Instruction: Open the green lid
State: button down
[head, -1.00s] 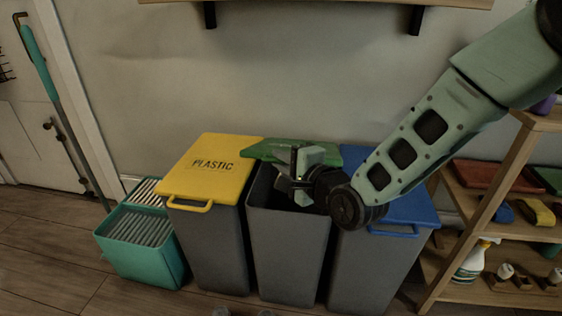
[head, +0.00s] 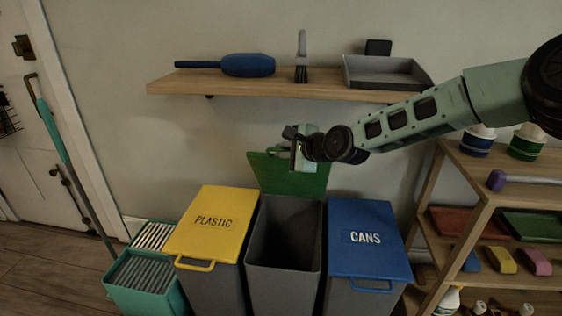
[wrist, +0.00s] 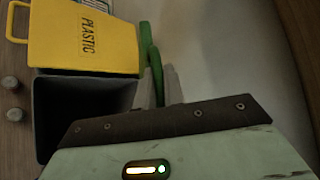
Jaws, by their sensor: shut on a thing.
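The green lid (head: 275,177) stands raised, nearly upright, at the back of the middle grey bin (head: 283,291). The bin's mouth is uncovered and its dark inside shows. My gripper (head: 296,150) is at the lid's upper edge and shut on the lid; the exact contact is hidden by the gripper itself.
The yellow PLASTIC lid (head: 212,222) and the blue CANS lid (head: 367,238) are closed on either side. A wall shelf (head: 200,85) with cleaning tools is above my gripper. A wooden rack (head: 462,240) stands at the right, a teal bucket (head: 150,295) at the left.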

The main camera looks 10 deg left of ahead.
jog(key=shift+w+a+r+p, duration=0.1)
jog(key=shift+w+r+p, duration=0.1)
jog(key=shift+w+r, duration=0.4)
jog(key=shift+w+d+r+p, duration=0.15)
jog(key=shift+w+r, duration=0.1)
jog(key=shift+w, duration=0.65)
jog(key=shift+w+a+r+p, duration=0.2)
jog(key=shift+w+r, duration=0.2)
jog(key=shift+w, duration=0.35)
jog(key=c, duration=1.5)
grip_release()
jog(key=shift+s, duration=0.1)
jog(key=v, duration=1.7)
jog(key=shift+d+r, duration=0.2)
jog(key=shift+d, duration=0.05)
